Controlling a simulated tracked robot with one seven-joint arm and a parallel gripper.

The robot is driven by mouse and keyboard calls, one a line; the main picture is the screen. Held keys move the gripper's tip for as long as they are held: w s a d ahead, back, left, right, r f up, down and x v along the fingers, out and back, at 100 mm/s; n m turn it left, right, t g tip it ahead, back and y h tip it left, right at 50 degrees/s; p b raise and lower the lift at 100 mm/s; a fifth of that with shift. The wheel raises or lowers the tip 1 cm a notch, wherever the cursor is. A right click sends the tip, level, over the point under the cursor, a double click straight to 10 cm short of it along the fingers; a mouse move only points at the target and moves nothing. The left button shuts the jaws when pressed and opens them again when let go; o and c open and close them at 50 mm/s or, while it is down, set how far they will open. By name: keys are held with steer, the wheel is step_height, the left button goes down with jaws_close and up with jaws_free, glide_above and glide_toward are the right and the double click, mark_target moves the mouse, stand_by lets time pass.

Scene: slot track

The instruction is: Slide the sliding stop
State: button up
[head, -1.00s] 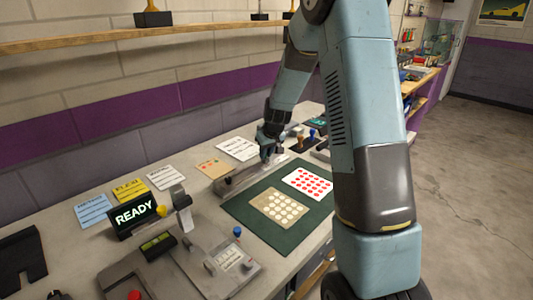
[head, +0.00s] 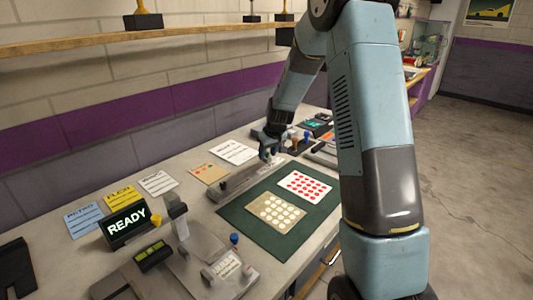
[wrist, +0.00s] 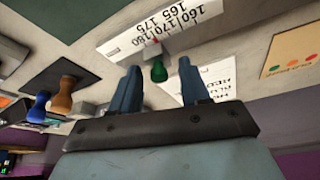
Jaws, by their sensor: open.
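The slot track is a long grey metal bar (head: 238,182) on the workbench, behind the dark green mat. In the wrist view its pale scale plate (wrist: 165,30) carries printed numbers such as 160, 170 and 180. The sliding stop shows as a small green knob (wrist: 158,72) with a red mark beside it. My gripper (wrist: 159,66) is open, with one blue-grey finger on each side of the knob. I cannot tell whether either finger touches it. In the head view my gripper (head: 268,152) is over the far end of the track.
A green mat (head: 240,222) with two dotted cards lies in front of the track. A READY display (head: 128,222) and grey fixtures stand at the near left. Blue (wrist: 38,106) and orange (wrist: 63,98) knobbed stamps stand close to the track's far end. Paper cards lie along the wall.

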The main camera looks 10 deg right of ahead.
steer(key=shift+r, duration=0.3)
steer(key=v, duration=1.3)
steer(key=shift+s, duration=0.15)
steer(key=shift+s+f, duration=0.1)
